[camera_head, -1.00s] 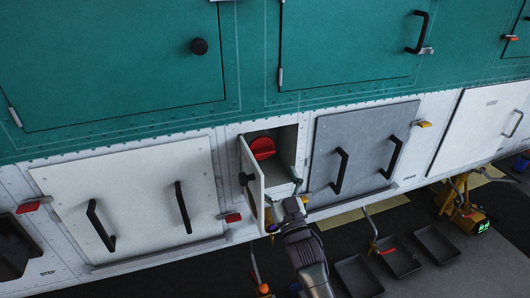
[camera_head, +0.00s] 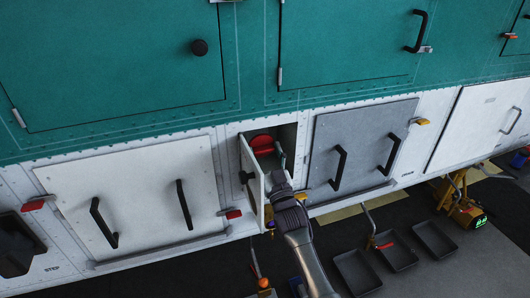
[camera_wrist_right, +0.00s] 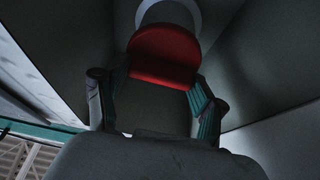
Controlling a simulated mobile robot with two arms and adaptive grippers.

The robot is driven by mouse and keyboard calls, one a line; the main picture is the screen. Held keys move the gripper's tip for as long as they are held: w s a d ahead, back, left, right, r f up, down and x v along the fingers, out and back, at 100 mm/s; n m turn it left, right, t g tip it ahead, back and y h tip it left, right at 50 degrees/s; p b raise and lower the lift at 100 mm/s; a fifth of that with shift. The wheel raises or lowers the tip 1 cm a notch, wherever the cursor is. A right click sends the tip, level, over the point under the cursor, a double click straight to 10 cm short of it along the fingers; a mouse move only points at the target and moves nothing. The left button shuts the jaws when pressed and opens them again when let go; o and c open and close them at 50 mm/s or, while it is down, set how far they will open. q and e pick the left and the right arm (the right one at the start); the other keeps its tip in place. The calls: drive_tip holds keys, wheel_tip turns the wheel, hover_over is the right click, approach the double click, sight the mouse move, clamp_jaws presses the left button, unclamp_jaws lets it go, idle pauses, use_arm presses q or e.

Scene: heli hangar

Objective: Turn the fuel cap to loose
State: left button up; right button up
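The red fuel cap (camera_head: 262,144) sits at the back of a small open recess in the white lower panel. In the right wrist view the cap (camera_wrist_right: 165,52) has a raised red grip in front of a pale round collar. My right gripper (camera_head: 277,164) reaches into the recess from below. In the wrist view its two fingers (camera_wrist_right: 157,92) are apart, with their tips near the left and right lower edges of the cap. Nothing is held between them; contact with the cap cannot be told. My left gripper is not in view.
The recess's small door (camera_head: 252,182) stands open just left of my right gripper. A grey panel with two black handles (camera_head: 358,150) is to the right, a white panel (camera_head: 140,195) to the left. Black trays (camera_head: 398,252) and a yellow device (camera_head: 462,208) are on the floor.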

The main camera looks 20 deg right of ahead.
drive_tip(key=c, duration=0.5)
drive_tip(key=shift+c, duration=0.2)
drive_tip(key=shift+n, duration=0.4)
drive_tip(key=n+y, duration=0.1)
drive_tip(key=n, duration=0.1)
drive_tip(key=n+y, duration=0.2)
drive_tip(key=n, duration=0.1)
drive_tip(key=shift+g, duration=0.3)
drive_tip(key=n+y, duration=0.1)
drive_tip(key=n, duration=0.2)
drive_tip(key=n+g+y+p, duration=0.1)
drive_tip(key=n, duration=0.2)
drive_tip(key=shift+n+g+y, duration=0.3)
drive_tip(key=shift+y, duration=0.1)
drive_tip(key=n+g+p, duration=0.1)
drive_tip(key=n, duration=0.1)
drive_tip(key=n+g+y+p, duration=0.1)
drive_tip(key=n, duration=0.2)
drive_tip(key=shift+r, duration=0.15)
drive_tip(key=n+g+p, duration=0.1)
drive_tip(key=n+p, duration=0.1)
drive_tip(key=shift+n, duration=0.4)
drive_tip(key=shift+n+g+p, duration=0.4)
drive_tip(key=shift+n+p, duration=0.5)
drive_tip(key=shift+n, duration=0.2)
drive_tip(key=shift+f, duration=0.25)
